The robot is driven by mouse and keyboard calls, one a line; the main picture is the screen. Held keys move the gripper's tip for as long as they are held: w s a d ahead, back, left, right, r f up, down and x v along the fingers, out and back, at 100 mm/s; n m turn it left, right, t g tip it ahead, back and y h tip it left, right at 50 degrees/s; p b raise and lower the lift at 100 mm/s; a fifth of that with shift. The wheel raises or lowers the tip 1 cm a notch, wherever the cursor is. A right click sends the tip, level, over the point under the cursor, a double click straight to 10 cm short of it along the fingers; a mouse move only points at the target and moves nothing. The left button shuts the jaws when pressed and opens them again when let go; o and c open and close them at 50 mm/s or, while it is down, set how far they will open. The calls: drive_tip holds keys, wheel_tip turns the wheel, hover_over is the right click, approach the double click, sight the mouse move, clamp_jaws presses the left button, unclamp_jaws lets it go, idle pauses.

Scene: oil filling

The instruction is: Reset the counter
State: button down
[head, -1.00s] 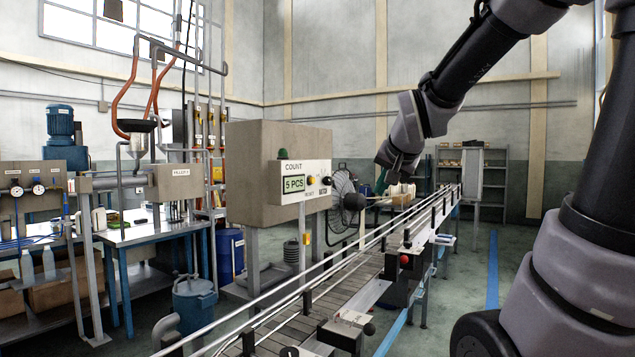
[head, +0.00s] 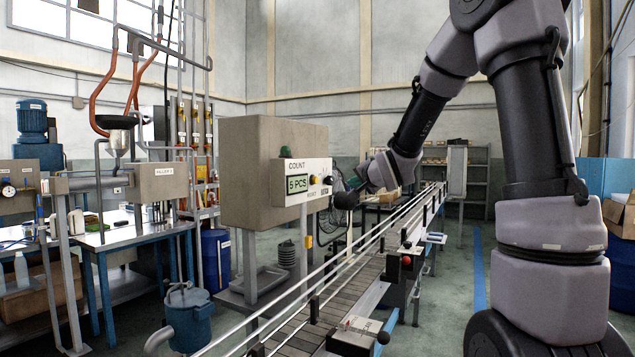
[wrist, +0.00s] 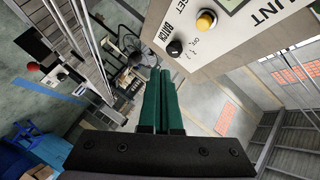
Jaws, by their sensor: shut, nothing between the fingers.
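The counter box (head: 255,170) stands on legs behind the conveyor. Its white panel reads COUNT, and its green display (head: 297,184) shows "5 PCS". A yellow reset button (head: 313,179) sits right of the display, with a black batch knob (head: 328,180) beside it. In the wrist view the yellow button (wrist: 206,20) and the black knob (wrist: 174,47) are at the top, ahead of my fingers. My gripper (wrist: 162,75) has its green fingers together and empty, apart from the panel. In the head view my gripper is right of the panel, partly hidden by my wrist.
The conveyor (head: 345,282) with its rails runs from the front to the back right, below my arm. A fan (wrist: 135,45) stands behind. A blue tank (head: 188,318) is at the front left.

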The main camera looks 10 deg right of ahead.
drive_tip(key=shift+a, duration=0.1)
drive_tip(key=w+a, duration=0.5)
drive_tip(key=a, duration=0.2)
drive_tip(key=shift+w, duration=0.1)
idle(2.2)
drive_tip(key=shift+w+a, duration=0.2)
drive_tip(key=shift+a, duration=0.1)
drive_tip(key=shift+w+a, duration=0.3)
drive_tip(key=shift+a, duration=0.1)
idle(0.7)
drive_tip(key=shift+s+d, duration=0.1)
drive_tip(key=shift+d, duration=0.05)
drive_tip(key=shift+s+d, duration=0.45)
drive_tip(key=shift+d, duration=0.15)
drive_tip(key=shift+s+d, duration=0.75)
drive_tip(key=shift+d, duration=0.3)
drive_tip(key=shift+s+d, duration=0.75)
drive_tip(key=shift+d, duration=0.25)
